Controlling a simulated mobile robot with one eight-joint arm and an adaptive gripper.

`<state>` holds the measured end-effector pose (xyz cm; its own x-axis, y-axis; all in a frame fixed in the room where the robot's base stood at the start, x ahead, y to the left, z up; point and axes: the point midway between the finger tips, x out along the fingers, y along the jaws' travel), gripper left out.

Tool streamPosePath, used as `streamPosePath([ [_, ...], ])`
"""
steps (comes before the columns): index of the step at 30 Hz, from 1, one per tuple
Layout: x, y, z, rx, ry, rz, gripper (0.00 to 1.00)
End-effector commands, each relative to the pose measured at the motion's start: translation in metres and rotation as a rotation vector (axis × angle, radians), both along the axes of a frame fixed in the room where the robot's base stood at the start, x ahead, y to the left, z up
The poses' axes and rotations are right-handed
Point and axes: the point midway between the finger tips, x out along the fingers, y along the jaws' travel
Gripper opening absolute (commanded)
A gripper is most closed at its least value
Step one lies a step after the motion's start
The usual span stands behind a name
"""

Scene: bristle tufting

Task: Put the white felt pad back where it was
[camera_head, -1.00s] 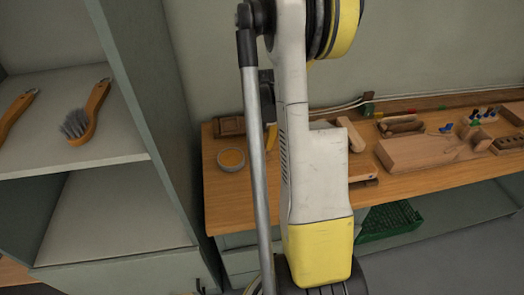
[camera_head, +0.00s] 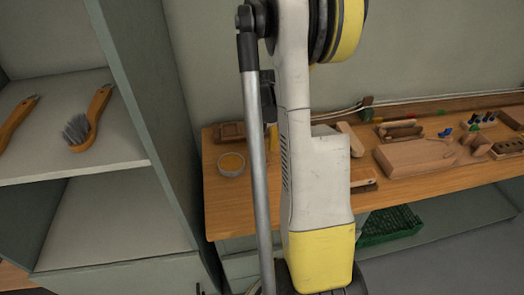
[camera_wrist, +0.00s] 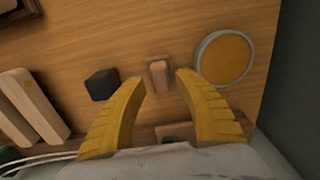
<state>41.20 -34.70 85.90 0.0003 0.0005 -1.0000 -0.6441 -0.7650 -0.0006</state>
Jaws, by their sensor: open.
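I cannot make out a white felt pad in either view now. My gripper (camera_wrist: 161,80) is open in the wrist view, its two yellow fingers spread above the wooden bench top (camera_wrist: 120,35). A small wooden block with a paler top (camera_wrist: 159,74) lies between the fingertips, and nothing is visibly held. In the head view, my arm covers the middle of the bench.
A round grey dish with amber contents (camera_wrist: 224,57) is close to the right finger. A dark block (camera_wrist: 102,85) is near the left finger. Wooden pieces (camera_wrist: 32,107) lie farther left. In the head view, a shelf (camera_head: 35,165) stands left.

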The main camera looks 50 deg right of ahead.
Motion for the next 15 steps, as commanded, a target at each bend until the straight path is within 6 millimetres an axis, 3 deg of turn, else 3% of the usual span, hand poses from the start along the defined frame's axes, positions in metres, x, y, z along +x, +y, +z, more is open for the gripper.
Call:
streamPosePath([
  [1,0.000,0.000,0.017,0.000,0.000,0.000,0.38],
  [6,0.000,0.000,0.057,0.000,0.000,0.000,0.38],
  [10,0.000,0.000,0.080,0.000,0.000,0.000,0.38],
  [15,0.000,0.000,0.096,0.000,0.000,0.000,0.38],
])
